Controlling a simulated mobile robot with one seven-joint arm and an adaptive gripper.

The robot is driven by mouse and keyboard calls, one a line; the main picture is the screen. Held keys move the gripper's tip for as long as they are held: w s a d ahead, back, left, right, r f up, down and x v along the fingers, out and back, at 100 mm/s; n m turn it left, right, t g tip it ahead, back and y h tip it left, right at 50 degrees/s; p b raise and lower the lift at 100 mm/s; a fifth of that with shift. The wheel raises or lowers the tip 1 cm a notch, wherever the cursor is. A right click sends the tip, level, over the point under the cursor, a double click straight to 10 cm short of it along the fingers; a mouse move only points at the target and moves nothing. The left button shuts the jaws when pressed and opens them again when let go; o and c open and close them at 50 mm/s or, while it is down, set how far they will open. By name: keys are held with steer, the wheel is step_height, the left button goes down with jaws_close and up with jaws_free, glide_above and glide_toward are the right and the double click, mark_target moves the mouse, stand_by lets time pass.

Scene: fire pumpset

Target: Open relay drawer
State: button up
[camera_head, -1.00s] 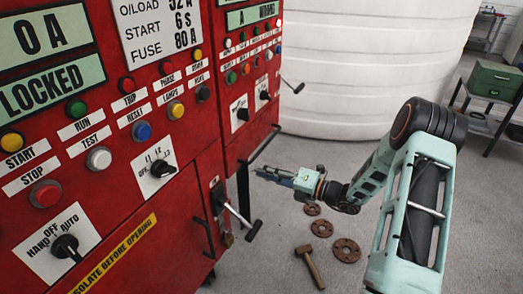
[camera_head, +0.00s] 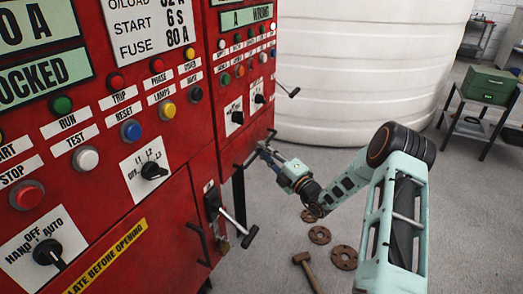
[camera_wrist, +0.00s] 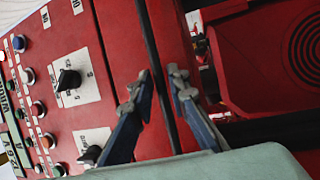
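The far red cabinet (camera_head: 232,100) carries a black bar handle (camera_head: 248,158) low on its front, below its knobs; I take this as the relay drawer's handle. My gripper (camera_head: 263,147) is at this handle, its fingertips overlapping the bar's middle in the head view. In the wrist view my gripper (camera_wrist: 162,88) has its two fingers apart, with a dark strip and red panel edge showing between them. I cannot tell if that strip is the handle or a seam, or whether the fingers touch it. No drawer opening shows in the head view.
The near red cabinet (camera_head: 130,190) has buttons, knobs and a protruding black-ended lever (camera_head: 240,232). Another lever (camera_head: 288,90) juts from the far cabinet. Rusty flanges (camera_head: 320,235) and a hammer (camera_head: 307,268) lie on the floor. A white tank (camera_head: 370,70) stands behind.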

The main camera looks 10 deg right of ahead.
steer(key=shift+w+a+r, duration=0.1)
steer(key=shift+w+a, duration=0.15)
steer(key=shift+w, duration=0.2)
jaws_close()
steer(key=s+d+p, duration=0.4)
steer(key=s+d, duration=1)
steer(key=d, duration=0.5)
steer(key=shift+s+d, duration=0.2)
steer(key=shift+d, duration=0.1)
jaws_free()
